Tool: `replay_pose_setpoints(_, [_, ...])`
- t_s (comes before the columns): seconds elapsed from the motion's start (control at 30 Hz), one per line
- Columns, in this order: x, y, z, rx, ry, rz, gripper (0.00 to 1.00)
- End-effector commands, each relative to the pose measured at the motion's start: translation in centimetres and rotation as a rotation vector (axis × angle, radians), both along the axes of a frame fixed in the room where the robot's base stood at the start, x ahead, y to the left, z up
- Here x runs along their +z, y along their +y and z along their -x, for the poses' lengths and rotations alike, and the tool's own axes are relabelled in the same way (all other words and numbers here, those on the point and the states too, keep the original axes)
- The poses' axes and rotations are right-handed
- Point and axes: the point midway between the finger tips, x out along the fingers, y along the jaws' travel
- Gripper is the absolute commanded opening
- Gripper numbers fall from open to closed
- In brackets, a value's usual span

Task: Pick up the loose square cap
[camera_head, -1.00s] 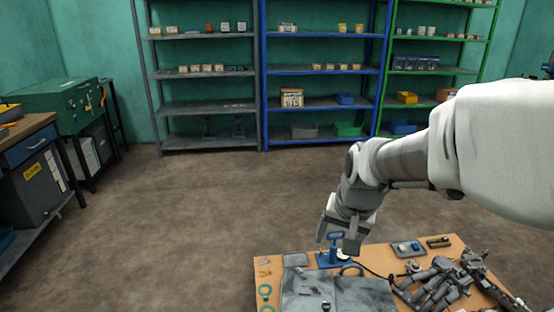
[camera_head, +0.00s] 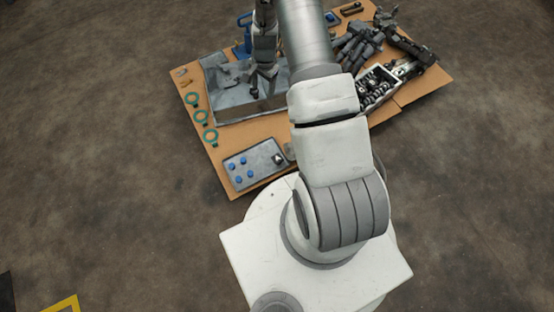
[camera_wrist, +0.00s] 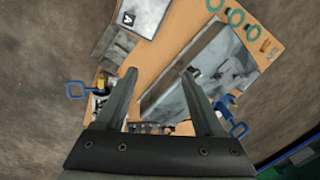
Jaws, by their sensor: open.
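I cannot single out a loose square cap with certainty in either view. A small dark piece (camera_head: 254,92) stands on the large grey metal casing (camera_head: 222,78) in the head view, close to my gripper (camera_head: 264,72); its shape is too small to tell. In the wrist view my gripper (camera_wrist: 160,72) is open, with nothing between its fingers. Brown board shows between them, and the casing (camera_wrist: 205,62) lies behind and beside the right finger. The fingertips appear above the work board; I cannot tell the exact height.
A tray with several blue round pieces (camera_head: 238,171) lies at the board's near edge. Green rings (camera_head: 200,117) line its left side. A blue-handled tool (camera_head: 243,36) stands behind the casing. Dark mechanical parts (camera_head: 360,42) crowd the right. The floor (camera_head: 110,120) at left is clear.

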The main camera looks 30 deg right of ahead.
Motion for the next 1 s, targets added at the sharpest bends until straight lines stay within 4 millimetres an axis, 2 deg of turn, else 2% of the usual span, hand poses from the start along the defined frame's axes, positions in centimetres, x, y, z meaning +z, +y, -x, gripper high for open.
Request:
replay_pose_setpoints(0.03, [-3.8, -0.4, 0.7, -0.036, 0.021, -0.004, 0.7])
replay_pose_setpoints(0.2, [-12.8, -1.3, 3.1, -0.155, 0.066, -0.007, 0.7])
replay_pose_setpoints(0.3, [-17.3, -1.7, 4.7, -0.216, 0.087, -0.005, 0.7])
replay_pose_setpoints(0.4, [-20.5, -1.9, 6.1, -0.262, 0.102, -0.004, 0.7])
replay_pose_setpoints(0.53, [-22.8, -2.0, 7.2, -0.295, 0.113, -0.002, 0.7])
replay_pose_setpoints(0.73, [-25.5, -2.0, 7.6, -0.306, 0.117, -0.001, 0.7])
replay_pose_setpoints(1.0, [-31.5, -2.0, 7.6, -0.305, 0.117, -0.001, 0.7])
